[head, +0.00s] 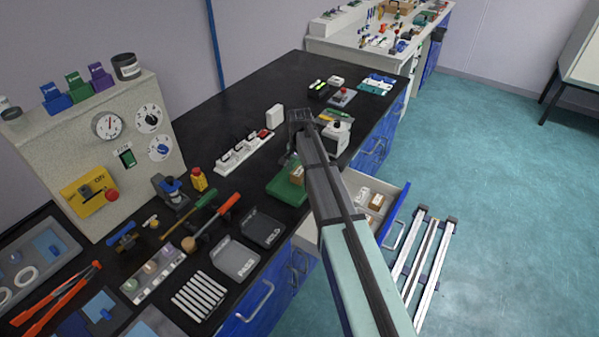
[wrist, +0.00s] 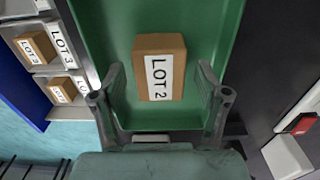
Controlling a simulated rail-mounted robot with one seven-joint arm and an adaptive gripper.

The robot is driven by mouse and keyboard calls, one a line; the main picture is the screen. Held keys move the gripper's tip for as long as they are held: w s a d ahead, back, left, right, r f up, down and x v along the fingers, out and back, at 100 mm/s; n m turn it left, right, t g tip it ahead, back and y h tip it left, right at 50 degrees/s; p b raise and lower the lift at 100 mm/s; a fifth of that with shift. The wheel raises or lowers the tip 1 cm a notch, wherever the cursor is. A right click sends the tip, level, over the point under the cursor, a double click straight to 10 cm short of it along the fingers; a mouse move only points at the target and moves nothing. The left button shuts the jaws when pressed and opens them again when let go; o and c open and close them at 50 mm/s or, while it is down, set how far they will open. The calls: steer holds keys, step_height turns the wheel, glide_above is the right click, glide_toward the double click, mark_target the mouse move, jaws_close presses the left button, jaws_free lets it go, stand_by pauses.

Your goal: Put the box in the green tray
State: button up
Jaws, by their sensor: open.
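A brown box (wrist: 174,58) with a white "LOT 2" label lies inside the green tray (wrist: 100,30), seen from above in the wrist view. In the head view the box (head: 297,174) and the green tray (head: 284,191) are at the bench's front edge, partly hidden by my arm. My gripper (wrist: 160,80) is open. Its fingers stand apart on either side of the box's near part, with visible gaps between them and the box. In the head view the fingertips are mostly hidden behind my arm.
An open drawer (head: 400,215) below the tray holds more brown boxes (head: 376,201). A white power strip (head: 243,153) lies behind the tray, and a white device (head: 336,137) stands beyond it. Dark and grey trays (head: 236,260) lie nearer on the bench.

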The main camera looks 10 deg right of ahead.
mark_target(300, 171)
step_height(300, 171, up, 12)
steer(key=b, duration=0.3)
steer(key=shift+f, duration=0.15)
stand_by(0.4)
